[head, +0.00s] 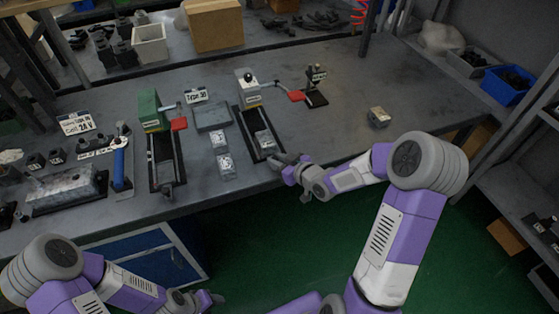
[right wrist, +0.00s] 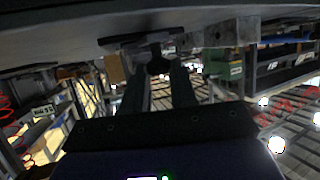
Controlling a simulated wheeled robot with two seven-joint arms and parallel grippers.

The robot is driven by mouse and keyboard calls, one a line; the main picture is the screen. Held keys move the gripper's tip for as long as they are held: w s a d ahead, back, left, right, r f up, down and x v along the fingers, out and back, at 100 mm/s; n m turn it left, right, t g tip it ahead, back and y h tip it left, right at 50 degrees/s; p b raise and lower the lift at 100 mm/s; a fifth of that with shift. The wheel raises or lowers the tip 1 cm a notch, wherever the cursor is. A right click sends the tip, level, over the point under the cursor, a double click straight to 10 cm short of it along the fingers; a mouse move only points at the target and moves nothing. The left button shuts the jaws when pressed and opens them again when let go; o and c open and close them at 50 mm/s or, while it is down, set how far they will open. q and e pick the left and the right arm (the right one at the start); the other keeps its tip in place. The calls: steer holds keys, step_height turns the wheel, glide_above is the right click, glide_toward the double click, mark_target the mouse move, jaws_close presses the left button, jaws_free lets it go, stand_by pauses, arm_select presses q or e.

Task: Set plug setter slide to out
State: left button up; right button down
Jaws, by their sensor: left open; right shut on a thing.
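I cannot read which label says plug setter. My right gripper (head: 276,160) is at the front end of the middle rail. In the right wrist view its fingers (right wrist: 157,75) are shut on a dark knob (right wrist: 158,64); the fingers hide part of it. My left gripper (head: 214,298) is open and empty, low in front of the table.
Two grey blocks (head: 223,166) and a grey tray (head: 212,117) lie between the fixtures. Red-handled levers (head: 297,96) stick out beside them. A small stand (head: 316,88) and a loose block (head: 379,117) are at right. The right tabletop is mostly clear.

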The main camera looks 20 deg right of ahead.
steer(key=c, duration=0.9)
jaws_free()
steer(key=shift+a+f, duration=0.15)
steer(key=shift+f, duration=0.05)
steer(key=shift+c, duration=0.2)
steer(key=shift+r, duration=0.1)
steer(key=shift+s+r, duration=0.15)
steer(key=shift+s, duration=0.05)
steer(key=p+v, duration=0.2)
steer(key=v, duration=0.5)
